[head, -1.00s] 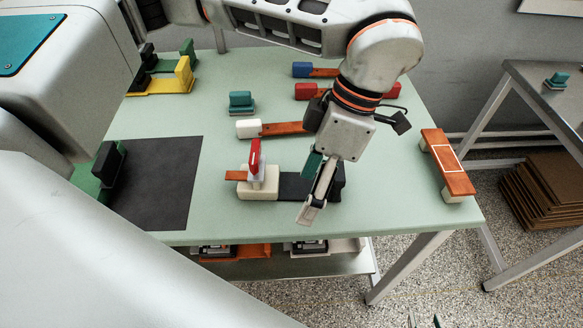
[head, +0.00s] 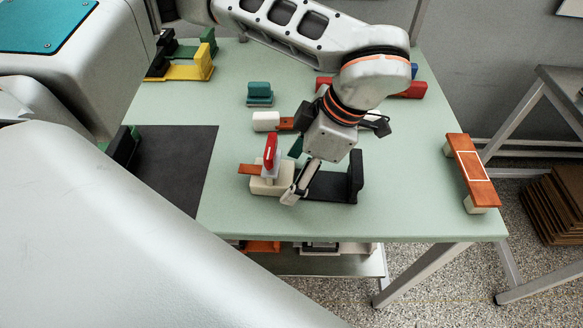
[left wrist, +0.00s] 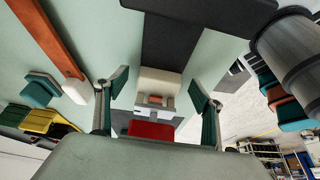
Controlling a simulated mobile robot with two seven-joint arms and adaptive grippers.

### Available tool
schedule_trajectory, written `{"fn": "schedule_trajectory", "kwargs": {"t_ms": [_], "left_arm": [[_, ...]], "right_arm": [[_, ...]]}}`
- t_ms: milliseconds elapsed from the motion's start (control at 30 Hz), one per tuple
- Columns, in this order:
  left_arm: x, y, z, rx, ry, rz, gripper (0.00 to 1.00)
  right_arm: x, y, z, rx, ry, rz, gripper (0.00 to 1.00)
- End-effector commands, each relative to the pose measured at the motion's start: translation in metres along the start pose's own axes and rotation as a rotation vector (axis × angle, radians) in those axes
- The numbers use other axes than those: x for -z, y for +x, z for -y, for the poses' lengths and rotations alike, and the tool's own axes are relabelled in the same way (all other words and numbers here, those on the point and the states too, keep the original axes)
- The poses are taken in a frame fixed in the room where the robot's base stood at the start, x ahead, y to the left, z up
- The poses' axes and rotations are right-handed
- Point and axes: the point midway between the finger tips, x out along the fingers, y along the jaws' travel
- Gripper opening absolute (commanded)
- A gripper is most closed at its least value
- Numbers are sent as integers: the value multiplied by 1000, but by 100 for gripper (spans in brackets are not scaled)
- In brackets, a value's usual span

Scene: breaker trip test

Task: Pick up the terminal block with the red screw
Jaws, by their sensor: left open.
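A cream block with a red upright piece (head: 270,152) on top stands at the left end of a black base (head: 330,188) near the table's front. An orange-brown strip sticks out to its left. My left gripper (head: 294,178) is open at the block's right side, pointing down, with one finger in front of it in the head view. In the left wrist view the open fingers (left wrist: 160,92) stand on either side of the cream block (left wrist: 160,83) and the red piece (left wrist: 151,130). Whether they touch it is unclear. My right gripper is not in view.
A black upright end (head: 355,175) rises at the base's right. Behind are a teal block (head: 260,93) and a white-ended orange bar (head: 266,121). A dark mat (head: 180,165) lies left; an orange raised bar (head: 470,175) stands right. The table between is clear.

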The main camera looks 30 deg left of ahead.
Motion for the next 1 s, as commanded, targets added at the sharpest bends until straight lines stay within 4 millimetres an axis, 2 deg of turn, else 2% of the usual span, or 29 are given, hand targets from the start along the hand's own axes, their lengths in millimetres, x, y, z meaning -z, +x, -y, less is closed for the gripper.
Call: {"fn": "schedule_trajectory", "kwargs": {"t_ms": [233, 267, 400, 467, 767, 1000], "left_arm": [[0, 2, 0, -2, 0, 1, 68], [0, 2, 0, -2, 0, 1, 63], [0, 2, 0, -2, 0, 1, 26], [0, 2, 0, -1, 0, 1, 12], [0, 0, 0, -2, -1, 1, 11], [7, -17, -1, -5, -3, 4, 11]], "right_arm": [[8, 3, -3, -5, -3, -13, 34], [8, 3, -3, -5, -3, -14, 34], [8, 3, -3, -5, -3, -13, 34], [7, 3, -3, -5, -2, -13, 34], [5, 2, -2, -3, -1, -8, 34], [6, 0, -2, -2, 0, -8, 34]]}}
